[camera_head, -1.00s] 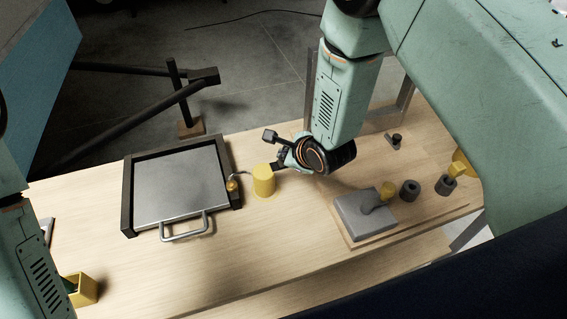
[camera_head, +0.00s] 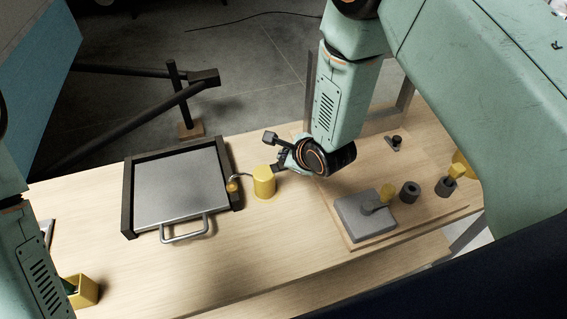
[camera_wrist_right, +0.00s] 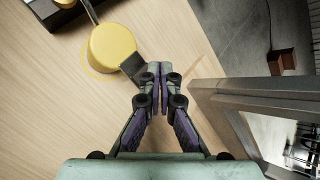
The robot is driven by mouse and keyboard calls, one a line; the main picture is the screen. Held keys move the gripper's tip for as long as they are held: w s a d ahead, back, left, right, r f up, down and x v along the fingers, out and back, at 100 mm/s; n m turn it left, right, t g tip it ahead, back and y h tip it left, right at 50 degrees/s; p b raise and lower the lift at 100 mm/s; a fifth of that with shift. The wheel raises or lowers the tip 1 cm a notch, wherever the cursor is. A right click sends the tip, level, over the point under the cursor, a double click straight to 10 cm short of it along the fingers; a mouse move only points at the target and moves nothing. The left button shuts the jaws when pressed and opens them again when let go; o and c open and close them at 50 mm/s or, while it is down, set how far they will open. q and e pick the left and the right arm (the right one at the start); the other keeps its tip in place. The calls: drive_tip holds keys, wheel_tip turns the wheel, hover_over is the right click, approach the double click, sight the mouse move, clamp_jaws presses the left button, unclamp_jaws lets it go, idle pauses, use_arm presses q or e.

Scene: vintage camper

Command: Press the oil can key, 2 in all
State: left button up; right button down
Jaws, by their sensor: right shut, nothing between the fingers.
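The oil can is a yellow cylinder (camera_head: 263,182) that stands upright on the wooden bench, with a thin curved spout to its left. In the right wrist view the oil can (camera_wrist_right: 110,46) shows from above, and its key, a dark flat lever (camera_wrist_right: 133,69), sticks out towards my fingers. My right gripper (camera_wrist_right: 156,72) is shut and empty, its fingertips right beside the key's outer end; I cannot tell whether they touch it. In the head view the right gripper (camera_head: 285,166) is at the can's right side, partly hidden by its own wrist.
A dark-framed tray with a metal plate (camera_head: 180,185) and handle lies left of the can, an amber piece (camera_head: 232,186) at its edge. A grey block (camera_head: 362,216), dark cylinders (camera_head: 409,190) and a yellow box (camera_head: 84,290) are on the bench. The front middle is clear.

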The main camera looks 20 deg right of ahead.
drive_tip(key=shift+f, duration=0.15)
drive_tip(key=shift+f, duration=0.3)
drive_tip(key=shift+f, duration=0.3)
idle(0.7)
drive_tip(key=shift+s+f+b, duration=0.15)
drive_tip(key=shift+f+b, duration=0.2)
drive_tip(key=shift+f, duration=0.05)
idle(0.7)
drive_tip(key=shift+r+p, duration=1.05)
drive_tip(key=shift+r, duration=0.05)
drive_tip(key=shift+r, duration=0.1)
